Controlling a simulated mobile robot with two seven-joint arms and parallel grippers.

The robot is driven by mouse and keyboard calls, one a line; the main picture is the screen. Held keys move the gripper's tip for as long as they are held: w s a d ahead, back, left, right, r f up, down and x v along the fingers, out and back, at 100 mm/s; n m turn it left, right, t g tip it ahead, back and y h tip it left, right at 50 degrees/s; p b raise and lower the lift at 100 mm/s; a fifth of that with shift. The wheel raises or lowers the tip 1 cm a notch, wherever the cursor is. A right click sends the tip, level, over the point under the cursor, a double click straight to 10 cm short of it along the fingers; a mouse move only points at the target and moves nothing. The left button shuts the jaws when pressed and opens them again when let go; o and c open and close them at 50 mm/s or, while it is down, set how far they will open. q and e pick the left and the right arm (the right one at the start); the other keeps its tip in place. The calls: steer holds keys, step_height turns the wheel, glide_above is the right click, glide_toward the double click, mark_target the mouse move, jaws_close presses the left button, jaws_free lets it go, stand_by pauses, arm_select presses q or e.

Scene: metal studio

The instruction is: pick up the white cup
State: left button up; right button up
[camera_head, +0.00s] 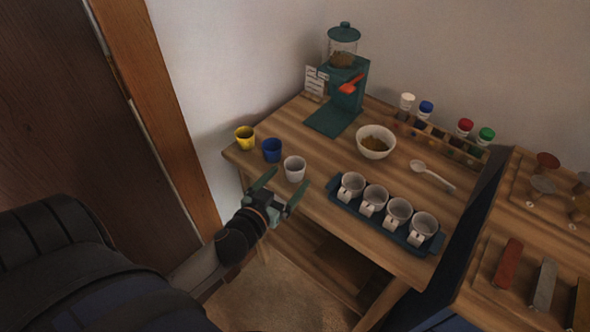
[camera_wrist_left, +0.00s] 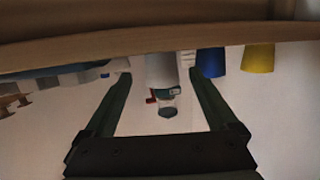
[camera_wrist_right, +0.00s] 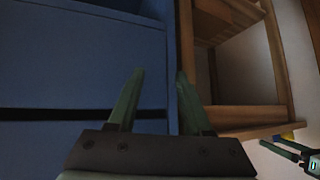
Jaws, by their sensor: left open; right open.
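The white cup (camera_head: 294,168) stands upright near the left front edge of the wooden table, at the end of a row with a blue cup (camera_head: 272,150) and a yellow cup (camera_head: 245,138). My left gripper (camera_head: 290,178) is open and empty at the table edge, fingers pointing at the white cup. In the left wrist view, which looks upside down, the white cup (camera_wrist_left: 161,72) appears ahead, between the two fingers; contact does not show. My right gripper (camera_wrist_right: 160,76) is open and empty in front of a blue cabinet, away from the cups.
A blue tray (camera_head: 386,226) with several tagged cups stands right of the white cup. Behind are a green dispenser (camera_head: 346,88), a bowl (camera_head: 375,142), a spoon (camera_head: 432,174) and a rack of coloured-lid jars (camera_head: 428,133). A second table (camera_head: 490,235) stands at right.

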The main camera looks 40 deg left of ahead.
mark_target(290, 176)
arm_select(q)
steer(key=shift+f+x, duration=0.2)
steer(key=shift+x, duration=1.05)
steer(key=shift+f+x, duration=0.15)
steer(key=shift+x, duration=1.05)
steer(key=shift+s+a, duration=0.1)
steer(key=c, duration=1.4)
steer(key=shift+r, duration=0.1)
